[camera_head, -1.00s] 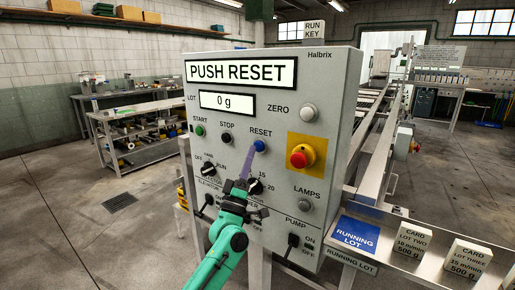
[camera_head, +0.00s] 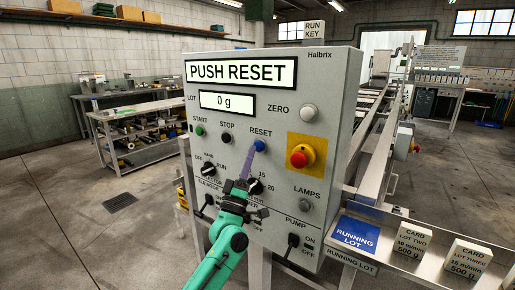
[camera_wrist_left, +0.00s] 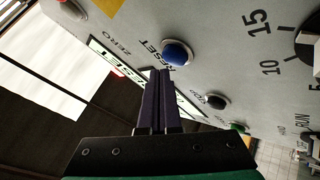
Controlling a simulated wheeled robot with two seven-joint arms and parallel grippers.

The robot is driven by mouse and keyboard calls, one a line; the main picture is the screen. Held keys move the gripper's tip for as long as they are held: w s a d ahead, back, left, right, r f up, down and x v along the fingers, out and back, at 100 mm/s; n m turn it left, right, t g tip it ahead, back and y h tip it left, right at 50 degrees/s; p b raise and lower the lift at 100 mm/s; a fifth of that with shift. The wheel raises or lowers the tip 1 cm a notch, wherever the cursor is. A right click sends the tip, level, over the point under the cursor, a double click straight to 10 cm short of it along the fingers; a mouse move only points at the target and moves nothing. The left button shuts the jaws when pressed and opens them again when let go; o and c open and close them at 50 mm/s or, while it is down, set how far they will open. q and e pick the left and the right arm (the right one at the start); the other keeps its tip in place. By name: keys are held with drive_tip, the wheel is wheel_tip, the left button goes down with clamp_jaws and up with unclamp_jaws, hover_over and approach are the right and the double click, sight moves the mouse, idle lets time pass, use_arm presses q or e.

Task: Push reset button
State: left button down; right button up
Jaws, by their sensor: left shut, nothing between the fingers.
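The blue reset button (camera_head: 259,145) sits on the grey control panel (camera_head: 330,90), under the RESET label. The panel's display (camera_head: 241,73) reads PUSH RESET. My left gripper (camera_head: 250,152) is shut and empty, its dark purple fingers pointing up at the button, with the tips just below it in the head view. In the left wrist view the blue button (camera_wrist_left: 177,53) is just beyond the closed fingertips (camera_wrist_left: 158,72). I cannot tell whether the tips touch it. My right gripper is not in view.
Nearby on the panel are a red emergency knob (camera_head: 301,157) on a yellow plate, a black stop button (camera_head: 227,138), a green start button (camera_head: 199,130) and a black dial (camera_head: 254,186). A tray with cards (camera_head: 410,238) stands at the right.

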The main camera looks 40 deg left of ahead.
use_arm(q)
drive_tip(key=shift+w, duration=0.45)
drive_tip(key=shift+w, duration=0.5)
idle(0.7)
drive_tip(key=shift+s, duration=0.95)
drive_tip(key=shift+s, duration=0.1)
drive_tip(key=s+p, duration=0.1)
drive_tip(key=s, duration=0.3)
drive_tip(key=shift+s, duration=0.4)
